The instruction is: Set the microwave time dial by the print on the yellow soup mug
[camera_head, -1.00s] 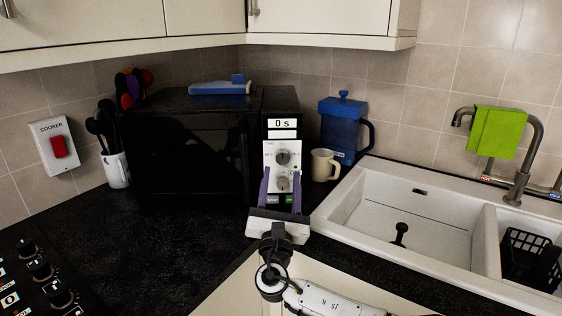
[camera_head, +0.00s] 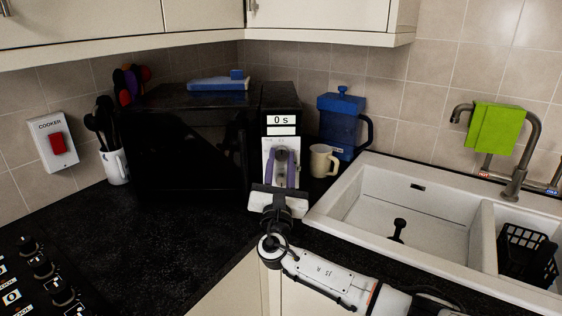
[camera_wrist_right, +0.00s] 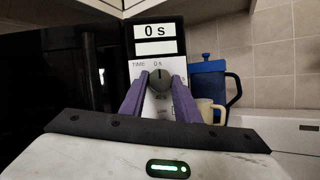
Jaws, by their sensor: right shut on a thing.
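The black microwave (camera_head: 190,155) stands in the corner with its door closed and its display (camera_head: 281,120) reading "0 s". Its time dial (camera_wrist_right: 159,80) is a grey round knob on a pale panel, its mark near the top by "0 s". My right gripper (camera_head: 281,153) has its purple fingers shut on the time dial, one on each side; the wrist view shows this grip (camera_wrist_right: 160,83) too. A pale cream-yellow mug (camera_head: 321,162) stands right of the microwave; no print is readable on its visible side. My left gripper is out of view.
A blue lidded jug (camera_head: 338,125) stands behind the mug. The white sink (camera_head: 375,200) lies to the right with a tap and green cloth (camera_head: 496,128). Utensils in a white mug (camera_head: 116,168) stand left. Dark counter before the microwave is clear.

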